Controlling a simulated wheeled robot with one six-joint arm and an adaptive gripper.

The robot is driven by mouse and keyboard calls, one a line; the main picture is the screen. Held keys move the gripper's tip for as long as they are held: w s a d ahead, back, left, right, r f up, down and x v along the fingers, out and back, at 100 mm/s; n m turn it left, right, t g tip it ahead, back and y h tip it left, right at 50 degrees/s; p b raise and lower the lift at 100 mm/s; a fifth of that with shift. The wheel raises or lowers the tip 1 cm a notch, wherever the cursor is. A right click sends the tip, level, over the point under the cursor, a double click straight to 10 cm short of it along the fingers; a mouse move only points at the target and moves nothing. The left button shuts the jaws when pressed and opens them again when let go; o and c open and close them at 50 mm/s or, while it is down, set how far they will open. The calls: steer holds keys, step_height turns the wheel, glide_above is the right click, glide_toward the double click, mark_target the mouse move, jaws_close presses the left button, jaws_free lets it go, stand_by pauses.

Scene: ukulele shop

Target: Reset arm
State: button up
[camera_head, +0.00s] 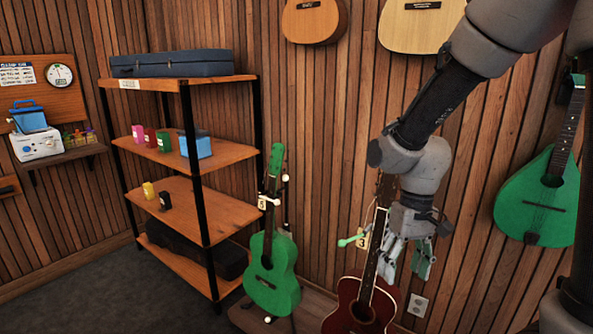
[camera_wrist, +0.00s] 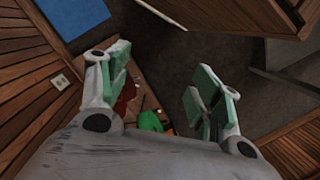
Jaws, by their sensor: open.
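My gripper (camera_head: 408,258) hangs below my wrist at the right of the head view, in front of the wood-panelled wall. In the wrist view my gripper (camera_wrist: 156,82) has its two green-padded fingers spread wide apart, with nothing between them that it holds. It points down. A dark red guitar (camera_head: 362,304) stands below and left of it in the head view, partly hidden behind my gripper and cut off by the lower edge. A green ukulele (camera_head: 272,268) stands on a stand further left. A bit of green shows between the fingers in the wrist view.
A wooden shelf rack (camera_head: 184,84) at the left bears a blue case (camera_head: 172,63), small coloured cans and a blue box (camera_head: 196,145). A green instrument (camera_head: 540,200) hangs on the right wall. Two light-bodied instruments hang above. The dark floor (camera_head: 75,285) at the lower left is clear.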

steer(key=s+d+r+m+t, duration=0.1)
steer(key=s+d+r+t, duration=0.2)
steer(key=s+d+r, duration=0.2)
steer(key=s+d+r+m+t, duration=0.1)
steer(key=s+d+r+t, duration=0.2)
steer(key=s+d+r, duration=0.2)
steer(key=d+r, duration=0.3)
steer(key=r, duration=0.3)
steer(key=shift+d+r+h, duration=0.3)
steer(key=shift+d+h, duration=0.05)
steer(key=shift+h, duration=0.05)
steer(key=shift+w, duration=0.1)
